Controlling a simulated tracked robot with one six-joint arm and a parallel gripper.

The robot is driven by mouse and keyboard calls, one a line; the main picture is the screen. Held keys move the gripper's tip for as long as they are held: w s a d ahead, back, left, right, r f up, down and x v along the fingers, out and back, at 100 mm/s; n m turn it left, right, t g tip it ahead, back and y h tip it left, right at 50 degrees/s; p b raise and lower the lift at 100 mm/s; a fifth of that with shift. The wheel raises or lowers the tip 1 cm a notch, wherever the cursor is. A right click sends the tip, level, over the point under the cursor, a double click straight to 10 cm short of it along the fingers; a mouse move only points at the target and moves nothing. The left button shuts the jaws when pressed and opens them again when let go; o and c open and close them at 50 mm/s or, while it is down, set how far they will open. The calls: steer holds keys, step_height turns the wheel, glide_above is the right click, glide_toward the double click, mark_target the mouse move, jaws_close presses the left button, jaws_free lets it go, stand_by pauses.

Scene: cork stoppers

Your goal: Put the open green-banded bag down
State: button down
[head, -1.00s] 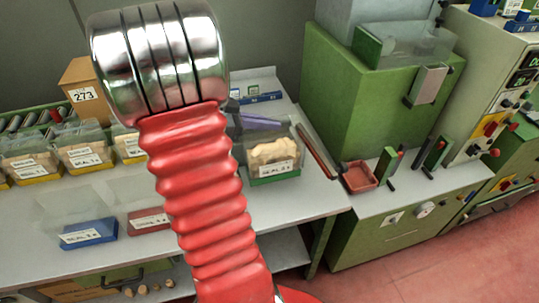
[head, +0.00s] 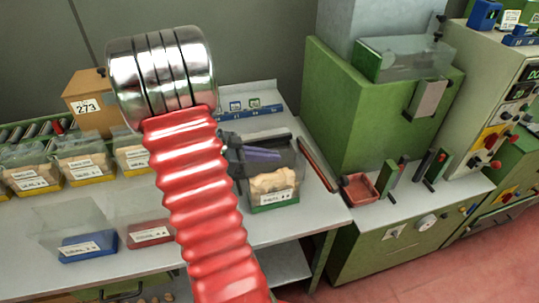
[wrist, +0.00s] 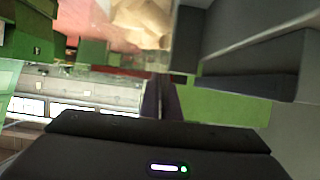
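The open green-banded bag (head: 274,207) is clear, with a white label and tan corks (head: 272,182) inside. It is upright at the right end of the grey bench, low over or on the top; the head view does not settle contact. My gripper (head: 262,154) reaches in from the left, with its purple fingers close together at the bag's upper edge. In the wrist view the fingers (wrist: 160,97) are nearly together with the thin bag wall between them. Corks (wrist: 143,22) and the green band (wrist: 222,104) show past them. My red arm hides the bench to the left.
Yellow-banded bags (head: 88,174) stand in a row at the left. A blue-banded bag (head: 88,247) and a red-banded bag (head: 150,235) stand nearer the front. A red tray (head: 358,188) and green machine (head: 375,110) are at the right. Bare bench lies before the green-banded bag.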

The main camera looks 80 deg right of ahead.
steer(key=shift+f, duration=0.1)
steer(key=c, duration=2)
jaws_free()
steer(key=v, duration=1.2)
steer(key=shift+d, duration=0.1)
